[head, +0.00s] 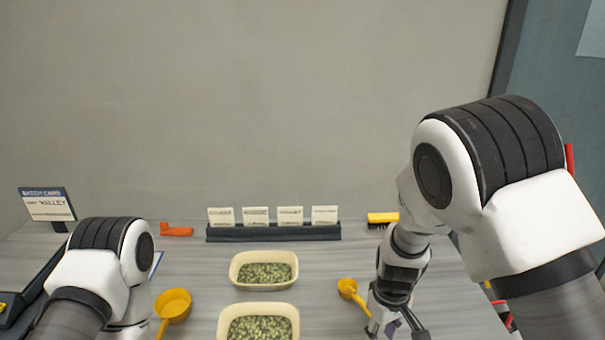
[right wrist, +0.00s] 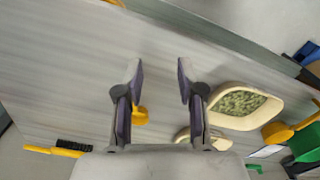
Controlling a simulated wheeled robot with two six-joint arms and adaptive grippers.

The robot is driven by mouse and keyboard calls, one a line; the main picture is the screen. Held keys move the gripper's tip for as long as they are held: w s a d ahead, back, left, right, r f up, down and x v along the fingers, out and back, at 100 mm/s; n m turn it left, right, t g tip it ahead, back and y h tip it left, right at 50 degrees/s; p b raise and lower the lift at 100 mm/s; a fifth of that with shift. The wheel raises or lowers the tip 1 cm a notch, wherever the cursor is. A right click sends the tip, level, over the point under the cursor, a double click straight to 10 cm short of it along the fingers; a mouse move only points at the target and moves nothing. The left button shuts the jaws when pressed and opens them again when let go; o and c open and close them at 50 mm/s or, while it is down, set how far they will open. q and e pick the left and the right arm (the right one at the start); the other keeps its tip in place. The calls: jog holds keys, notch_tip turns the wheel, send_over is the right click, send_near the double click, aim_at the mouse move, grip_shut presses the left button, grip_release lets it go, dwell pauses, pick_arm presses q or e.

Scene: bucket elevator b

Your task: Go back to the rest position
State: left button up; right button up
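My right arm reaches down over the right part of the table in the head view, with its gripper (head: 394,328) at the bottom edge, close to the small yellow scoop (head: 350,290). In the right wrist view the right gripper (right wrist: 157,75) is open, its two fingers apart with nothing held between them. Part of a yellow scoop (right wrist: 139,115) shows behind one finger. My left arm shows at the lower left of the head view; its gripper is out of sight.
Two cream trays of green pellets, a back one (head: 235,272) and a front one (head: 226,315), stand mid-table. A larger yellow scoop (head: 174,305) lies left. A card rack (head: 273,233), orange tool (head: 176,231) and yellow brush (head: 382,218) line the back. A sign (head: 48,204) stands far left.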

jog(key=s+d+f+m+g+b, duration=0.15)
jog(key=s+d+f, duration=0.35)
jog(key=s+f, duration=0.7)
jog(key=s+d+f+m+g+b, duration=0.15)
jog(key=s+d+f, duration=0.25)
jog(key=s+f, duration=0.85)
pick_arm(q)
jog(key=f, duration=0.2)
jog(key=shift+w+f, duration=0.3)
jog(key=shift+f, duration=0.1)
pick_arm(e)
notch_tip(320, 180, up, 4)
jog(key=m+t, duration=0.2)
jog(key=t, duration=0.1)
jog(key=shift+w+r, duration=0.15)
jog(key=shift+r, duration=0.05)
pick_arm(q)
jog(key=shift+o, duration=0.4)
